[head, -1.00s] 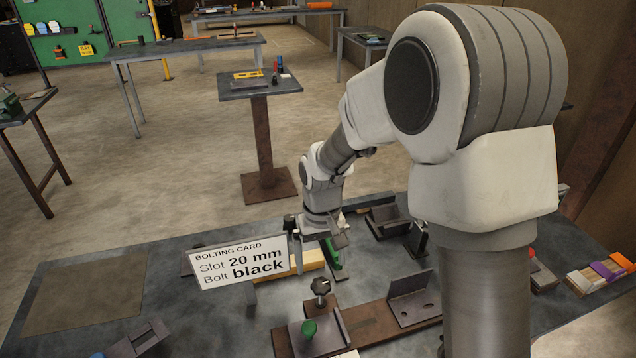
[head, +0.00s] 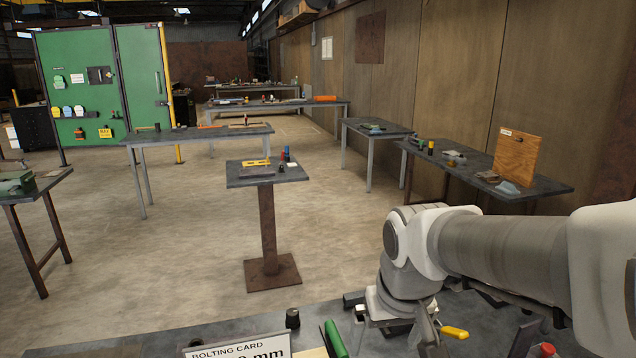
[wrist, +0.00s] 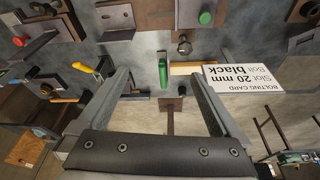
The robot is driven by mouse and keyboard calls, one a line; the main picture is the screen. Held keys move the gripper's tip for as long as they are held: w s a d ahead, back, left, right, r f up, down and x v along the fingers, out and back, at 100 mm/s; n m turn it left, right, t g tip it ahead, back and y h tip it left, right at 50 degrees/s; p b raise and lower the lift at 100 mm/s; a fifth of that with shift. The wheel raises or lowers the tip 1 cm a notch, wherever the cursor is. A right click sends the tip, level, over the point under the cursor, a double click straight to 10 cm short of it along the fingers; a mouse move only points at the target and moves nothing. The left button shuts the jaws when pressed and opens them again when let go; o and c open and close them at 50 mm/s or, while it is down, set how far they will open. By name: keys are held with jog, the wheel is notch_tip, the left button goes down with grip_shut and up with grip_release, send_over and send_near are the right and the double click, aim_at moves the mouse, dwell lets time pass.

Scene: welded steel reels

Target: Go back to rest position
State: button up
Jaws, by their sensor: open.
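My gripper (head: 396,332) is above the steel work table (head: 320,316), at the lower right of the head view. In the wrist view my gripper (wrist: 157,75) is open, its two fingers spread wide with nothing held between them. Below and beyond the fingertips stands a green upright part (wrist: 163,73), apart from both fingers. It also shows at the bottom of the head view (head: 335,338). The white bolting card (wrist: 245,78) reads slot 20 mm, bolt black; the head view cuts it off at the bottom edge (head: 238,348).
A yellow-handled tool (wrist: 82,67), a dark knob (wrist: 184,46) and steel brackets (wrist: 115,18) crowd the table. A small pedestal table (head: 267,176) stands beyond, with open floor around it. A side table (head: 480,168) runs along the right wall.

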jog(key=s+d+r+m+t, duration=0.1)
jog(key=s+d+r, duration=0.3)
jog(key=s, duration=0.5)
jog(key=shift+s+t, duration=0.4)
jog(key=shift+t, duration=0.3)
